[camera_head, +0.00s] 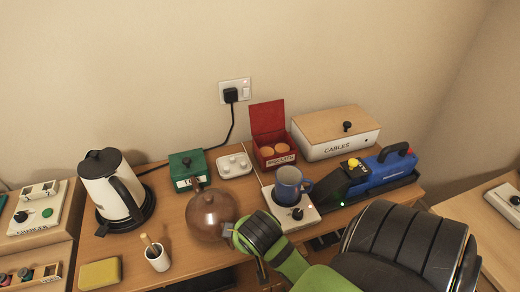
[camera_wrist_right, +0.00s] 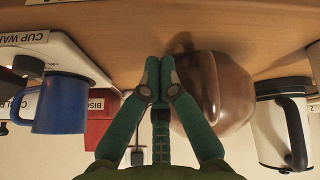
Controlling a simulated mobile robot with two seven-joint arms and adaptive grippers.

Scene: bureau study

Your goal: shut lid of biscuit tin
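The red biscuit tin (camera_head: 277,160) stands on the desk against the wall, its red lid (camera_head: 267,118) raised upright at the back. Round biscuits (camera_head: 275,150) show inside, and its label faces front. In the right wrist view, which looks upside down, part of the red tin (camera_wrist_right: 101,120) shows behind the blue mug. My right gripper (camera_head: 231,230) is low at the front of the desk, beside the brown pot and well short of the tin. Its green fingertips (camera_wrist_right: 160,66) are together with nothing visible between them. My left gripper is not in view.
The brown round pot (camera_head: 210,214) is close beside my right gripper. A blue mug (camera_head: 288,184) on a white cup warmer (camera_head: 291,212) stands in front of the tin. A cables box (camera_head: 335,138), a green tin (camera_head: 187,164) and a blue vacuum (camera_head: 385,168) stand nearby.

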